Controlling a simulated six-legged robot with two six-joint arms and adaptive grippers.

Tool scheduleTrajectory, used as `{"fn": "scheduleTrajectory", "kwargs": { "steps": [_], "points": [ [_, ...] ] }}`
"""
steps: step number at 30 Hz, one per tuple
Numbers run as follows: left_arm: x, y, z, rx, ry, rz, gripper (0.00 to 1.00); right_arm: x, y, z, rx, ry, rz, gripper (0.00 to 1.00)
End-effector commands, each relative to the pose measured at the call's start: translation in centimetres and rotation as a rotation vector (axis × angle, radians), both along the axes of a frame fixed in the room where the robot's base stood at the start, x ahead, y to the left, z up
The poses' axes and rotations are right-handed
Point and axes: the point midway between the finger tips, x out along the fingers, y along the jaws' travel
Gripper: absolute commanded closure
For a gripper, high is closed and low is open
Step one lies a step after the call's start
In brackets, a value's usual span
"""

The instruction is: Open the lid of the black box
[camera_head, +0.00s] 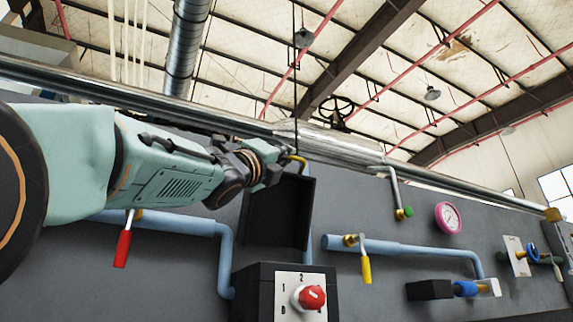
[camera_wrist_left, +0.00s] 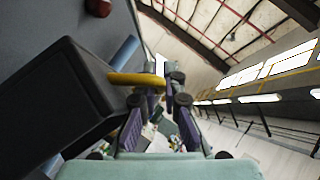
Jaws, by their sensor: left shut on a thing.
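The black box's lid (camera_head: 277,213) shows in the head view as a dark panel, raised nearly upright against the grey wall. A yellow handle (camera_head: 297,161) is at its top edge. My left gripper (camera_head: 279,163) is at this handle and shut on it. In the left wrist view the yellow handle (camera_wrist_left: 128,79) runs from the dark lid (camera_wrist_left: 50,100) to between the fingers (camera_wrist_left: 155,90). The fingertips partly hide the handle. Below the lid is a black box body (camera_head: 252,290) with a red knob (camera_head: 312,297) on a white plate. My right gripper is not in view.
Blue pipes (camera_head: 400,245) run along the grey wall. A red lever (camera_head: 122,248) is left of the lid, and a yellow lever (camera_head: 366,268) and a pink gauge (camera_head: 448,217) are to the right. A metal pipe (camera_head: 340,148) crosses above the lid.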

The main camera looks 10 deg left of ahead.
Motion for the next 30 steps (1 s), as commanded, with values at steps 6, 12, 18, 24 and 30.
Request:
{"fn": "scheduleTrajectory", "kwargs": {
  "steps": [6, 12, 18, 24, 30],
  "points": [
    [0.03, 0.21, 0.08, -0.003, -0.002, -0.002, 0.82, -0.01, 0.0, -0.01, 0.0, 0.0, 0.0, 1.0],
    [0.12, 0.31, 0.05, -0.003, -0.001, -0.001, 0.82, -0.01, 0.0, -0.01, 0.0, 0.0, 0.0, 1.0],
    [0.19, 0.38, 0.02, -0.003, -0.001, -0.001, 0.82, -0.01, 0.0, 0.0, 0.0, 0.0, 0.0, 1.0],
    [0.22, 0.44, -0.07, -0.001, -0.003, -0.002, 0.82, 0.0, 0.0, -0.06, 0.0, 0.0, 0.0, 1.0],
    [0.32, 0.84, -0.56, 0.013, -0.024, -0.001, 0.82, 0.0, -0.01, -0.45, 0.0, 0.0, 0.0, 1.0]
  ]
}}
